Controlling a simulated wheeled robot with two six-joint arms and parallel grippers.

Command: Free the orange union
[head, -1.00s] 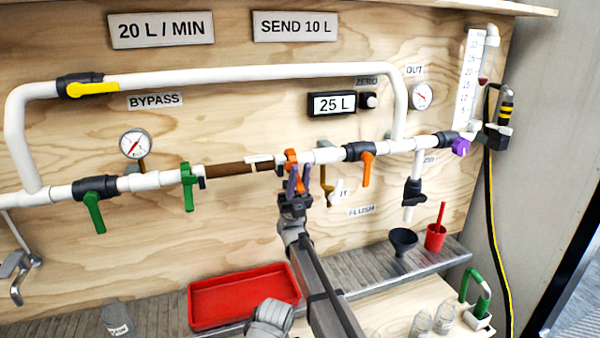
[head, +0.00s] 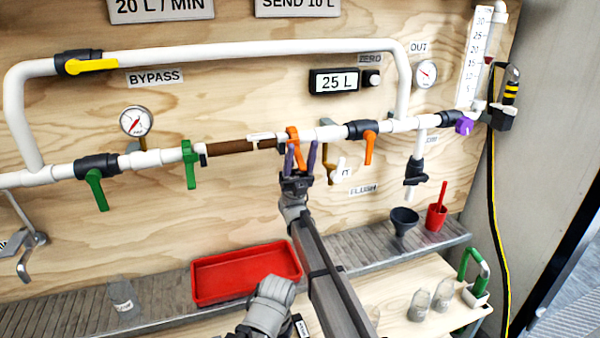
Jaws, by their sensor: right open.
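The orange union (head: 292,133) sits on the white pipe at the right end of the brown filter section (head: 230,146). Its orange lever hangs down, slightly tilted. My right gripper (head: 301,158) is just below the pipe, with its purple fingers on either side of the lever. It is open, and I cannot tell whether the fingers touch the lever. A green union (head: 189,163) is at the filter's left end, its handle pointing down. My left gripper is not in view.
A green-handled valve (head: 96,188) is at left, an orange-handled valve (head: 368,147) just right of the union. A brass tap (head: 328,168) hangs close to my right fingers.

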